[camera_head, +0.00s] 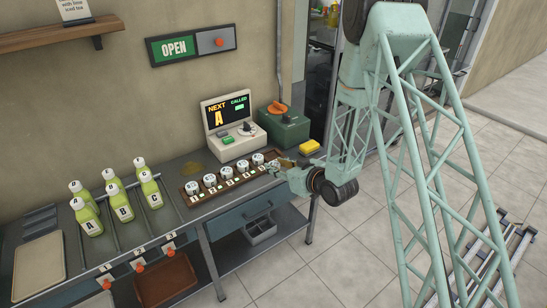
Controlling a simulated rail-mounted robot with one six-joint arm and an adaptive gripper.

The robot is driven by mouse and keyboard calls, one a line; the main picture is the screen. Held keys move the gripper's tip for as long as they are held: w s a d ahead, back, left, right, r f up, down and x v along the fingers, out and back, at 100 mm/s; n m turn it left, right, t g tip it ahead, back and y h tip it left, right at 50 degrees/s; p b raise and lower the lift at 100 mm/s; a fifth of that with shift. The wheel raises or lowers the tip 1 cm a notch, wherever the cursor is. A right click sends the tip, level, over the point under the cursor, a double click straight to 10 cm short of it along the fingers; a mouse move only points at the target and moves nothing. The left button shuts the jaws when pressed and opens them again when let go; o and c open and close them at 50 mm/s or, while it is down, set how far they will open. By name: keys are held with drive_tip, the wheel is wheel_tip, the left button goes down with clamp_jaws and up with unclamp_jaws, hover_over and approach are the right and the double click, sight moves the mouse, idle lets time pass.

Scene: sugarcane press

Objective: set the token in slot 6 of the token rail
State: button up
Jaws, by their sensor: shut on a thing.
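The token rail (233,183) is a brown tray on the grey bench, running from lower left to upper right. Several round white tokens (226,172) stand along it in a row, with small green and white marks in front of them. My gripper (275,167) is at the rail's right end, low over it, and is shut on a token. The fingers are small here, and the held token cannot be made out clearly. Slot 6 is not readable; the rail's right end is partly hidden by my gripper. I cannot tell whether the held token touches the rail.
A display console (228,128) reading "NEXT A" stands behind the rail. A green box (284,127) and a yellow sponge (309,147) are close behind my gripper. Bottles (122,203) lettered A, B and C stand left. A shallow tray (40,267) lies at the far left.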

drive_tip(key=b, duration=0.1)
hover_over(274, 158)
drive_tip(key=shift+f, duration=0.75)
drive_tip(key=shift+f+b, duration=0.4)
drive_tip(key=shift+f, duration=1.3)
drive_tip(key=shift+f, duration=0.2)
drive_tip(key=o, duration=0.5)
drive_tip(key=shift+o, duration=0.2)
drive_tip(key=shift+r, duration=0.25)
